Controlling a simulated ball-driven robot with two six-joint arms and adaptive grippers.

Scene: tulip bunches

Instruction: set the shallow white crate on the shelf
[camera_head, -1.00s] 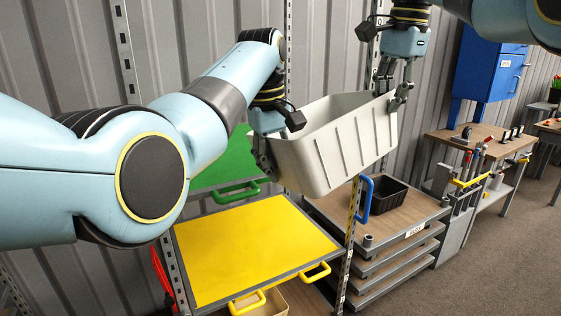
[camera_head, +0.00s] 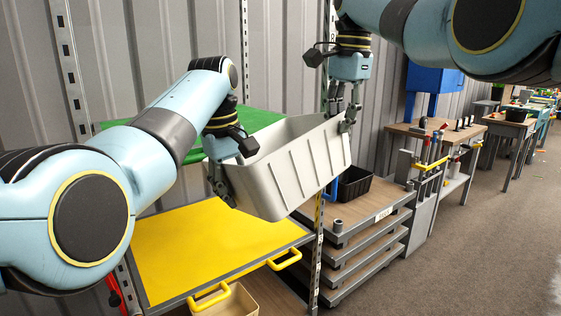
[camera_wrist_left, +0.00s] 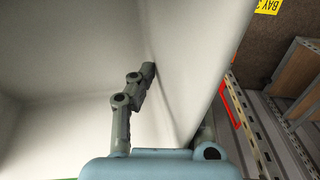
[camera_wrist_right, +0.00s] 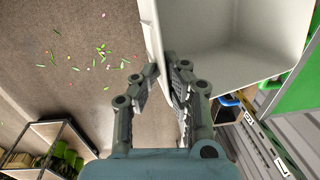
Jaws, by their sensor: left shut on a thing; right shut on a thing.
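The shallow white crate (camera_head: 288,170) hangs in the air between my grippers, tilted with its left end lower in the head view. My left gripper (camera_head: 222,190) is shut on its left end wall, with one finger inside the crate in the left wrist view (camera_wrist_left: 135,95). My right gripper (camera_head: 346,115) is shut on the right end wall, which also shows in the right wrist view (camera_wrist_right: 165,85). The shelf rack has a yellow shelf (camera_head: 200,250) with yellow handles below the crate and a green shelf (camera_head: 255,118) behind it. The crate hides part of both shelves.
A stack of wood-topped trays (camera_head: 365,215) with a black bin (camera_head: 355,183) stands right of the rack. A cardboard box (camera_head: 235,302) sits under the yellow shelf. A workbench (camera_head: 425,130) is further right. The floor (camera_head: 460,260) at right is open.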

